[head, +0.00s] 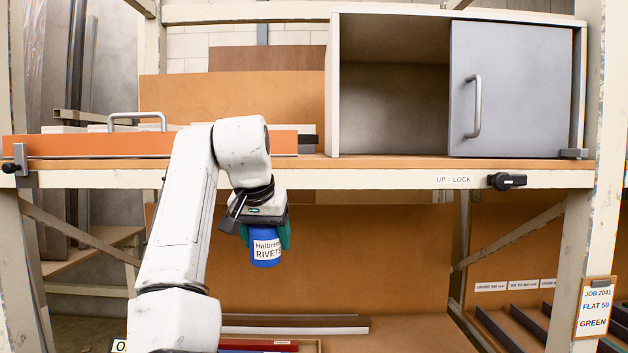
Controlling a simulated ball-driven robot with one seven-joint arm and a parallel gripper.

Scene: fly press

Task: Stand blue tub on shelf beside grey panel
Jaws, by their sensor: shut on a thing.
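My gripper (266,236) is shut on the blue tub (266,251), with green fingers at its sides. The tub hangs upright below the gripper and has a white label reading "RIVETS". It is in front of and below the shelf edge. The shelf (390,164) is a wooden board with a pale front rail. The grey panel (518,90) has a bar handle and covers the right part of an open-fronted cabinet (335,90) on the shelf. The cabinet's left part is open and looks empty.
An orange panel (80,146) with a handle lies along the shelf's left part. A black knob (507,181) labelled "UP = LOCK" sits on the front rail. A job card (594,308) hangs on the right post. Bars and strips lie on the lower level.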

